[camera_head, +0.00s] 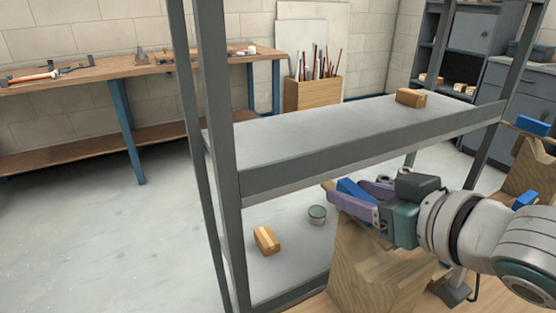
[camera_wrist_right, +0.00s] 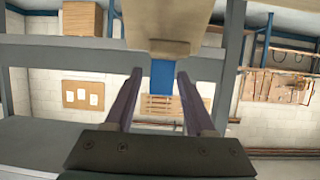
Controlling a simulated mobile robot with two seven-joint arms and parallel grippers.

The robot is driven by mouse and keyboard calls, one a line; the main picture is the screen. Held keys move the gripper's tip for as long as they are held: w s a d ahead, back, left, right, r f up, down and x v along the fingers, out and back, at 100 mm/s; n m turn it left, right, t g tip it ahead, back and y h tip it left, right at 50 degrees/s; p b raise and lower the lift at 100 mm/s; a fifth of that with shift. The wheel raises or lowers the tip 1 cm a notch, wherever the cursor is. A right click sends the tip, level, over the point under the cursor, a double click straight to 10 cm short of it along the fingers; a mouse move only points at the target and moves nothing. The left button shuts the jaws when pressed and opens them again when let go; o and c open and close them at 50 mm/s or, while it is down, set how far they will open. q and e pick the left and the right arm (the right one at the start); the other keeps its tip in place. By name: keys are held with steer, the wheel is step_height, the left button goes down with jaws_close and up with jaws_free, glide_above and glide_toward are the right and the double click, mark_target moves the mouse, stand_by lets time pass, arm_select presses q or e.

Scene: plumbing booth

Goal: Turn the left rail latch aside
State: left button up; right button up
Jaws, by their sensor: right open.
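A blue latch (camera_head: 357,190) sits at the top of a wooden post (camera_head: 375,265) in front of the shelf. In the right wrist view the blue latch (camera_wrist_right: 162,77) hangs from the edge of a pale wooden piece (camera_wrist_right: 165,47). My right gripper (camera_head: 350,200) reaches in from the right, with its purple fingers on either side of the latch. In the wrist view the right gripper (camera_wrist_right: 160,80) is open, with the latch between its fingertips and a gap on both sides. My left gripper is out of view.
A grey metal shelf (camera_head: 370,143) stands just behind, bearing a wooden block (camera_head: 410,97). More blue parts (camera_head: 533,126) show on wood at the right. The left floor is clear.

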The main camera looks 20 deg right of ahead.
jaws_close()
stand_by(0.3)
stand_by(1.1)
